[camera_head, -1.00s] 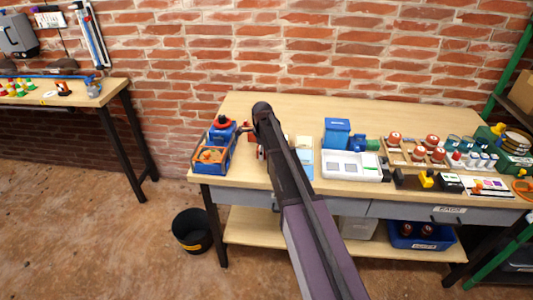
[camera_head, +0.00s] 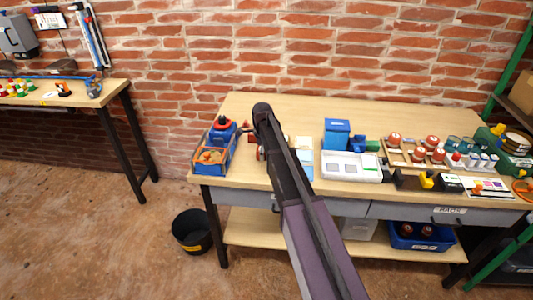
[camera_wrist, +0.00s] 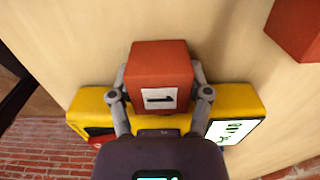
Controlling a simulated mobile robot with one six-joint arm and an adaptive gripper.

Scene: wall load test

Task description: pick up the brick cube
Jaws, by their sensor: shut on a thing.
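The brick cube (camera_wrist: 160,72) is brick-red with a white label bearing a dark mark, in the middle of the wrist view. My gripper (camera_wrist: 160,92) has one finger on each side of it and is shut on it. A yellow box-like thing (camera_wrist: 88,102) with a pale screen or label shows behind the fingers, below the cube in the picture. I cannot tell whether the cube touches it or the table.
Another brick-red block (camera_wrist: 297,28) is at the upper right of the wrist view. On the workbench (camera_head: 270,104), a blue crate (camera_head: 213,157) stands left of my arm. The bench's back left is clear.

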